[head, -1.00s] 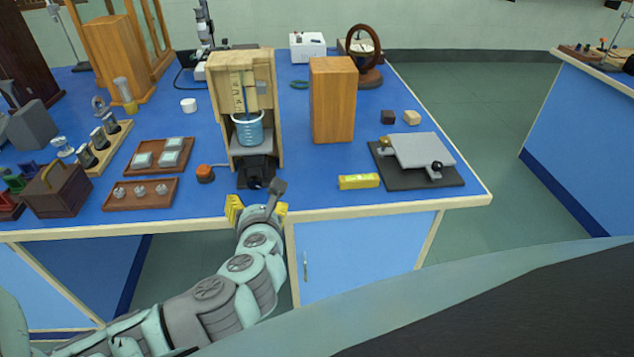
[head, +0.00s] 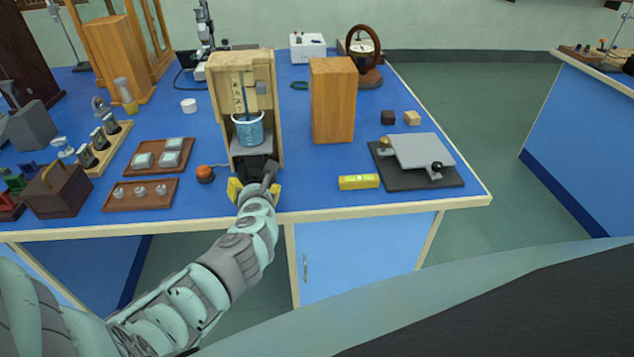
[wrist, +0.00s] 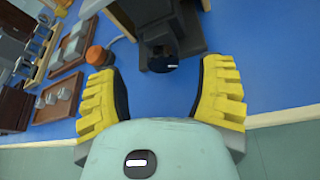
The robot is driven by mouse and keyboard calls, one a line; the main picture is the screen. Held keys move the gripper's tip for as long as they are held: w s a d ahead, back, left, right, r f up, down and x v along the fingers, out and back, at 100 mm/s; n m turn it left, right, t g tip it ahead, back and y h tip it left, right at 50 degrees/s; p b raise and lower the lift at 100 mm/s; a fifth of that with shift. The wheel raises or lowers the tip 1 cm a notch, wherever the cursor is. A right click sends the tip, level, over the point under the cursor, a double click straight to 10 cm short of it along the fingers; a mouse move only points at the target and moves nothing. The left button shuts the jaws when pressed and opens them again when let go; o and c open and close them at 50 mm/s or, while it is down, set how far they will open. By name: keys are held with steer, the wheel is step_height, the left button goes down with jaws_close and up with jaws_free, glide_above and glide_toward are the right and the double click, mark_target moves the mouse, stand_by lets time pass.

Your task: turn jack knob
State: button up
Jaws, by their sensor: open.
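The black lab jack (head: 254,165) stands at the foot of the open wooden case (head: 275,118), under a blue beaker (head: 248,130). In the head view my arm hides its front and knob. In the wrist view the jack (wrist: 178,22) shows from above, with its dark round knob (wrist: 163,62) facing me. My gripper (head: 254,190) is at the table's front edge, before the jack. Its yellow fingers (wrist: 160,95) are wide apart, one on each side of the knob's line, with the knob just beyond the tips. Nothing is between the fingers, and I see no contact.
An orange-topped round object (head: 205,174) sits close left of my gripper. A yellow level (head: 358,182) and a grey plate on a dark base (head: 420,150) lie to the right. A wooden block (head: 333,100) stands beside the case. Small trays (head: 142,194) lie left.

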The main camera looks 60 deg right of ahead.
steer(key=shift+b+x, duration=0.65)
steer(key=shift+x, duration=1.35)
steer(key=shift+o, duration=0.2)
steer(key=shift+s+d, duration=0.15)
steer(key=shift+d, duration=0.05)
steer(key=shift+a, duration=0.1)
jaws_close()
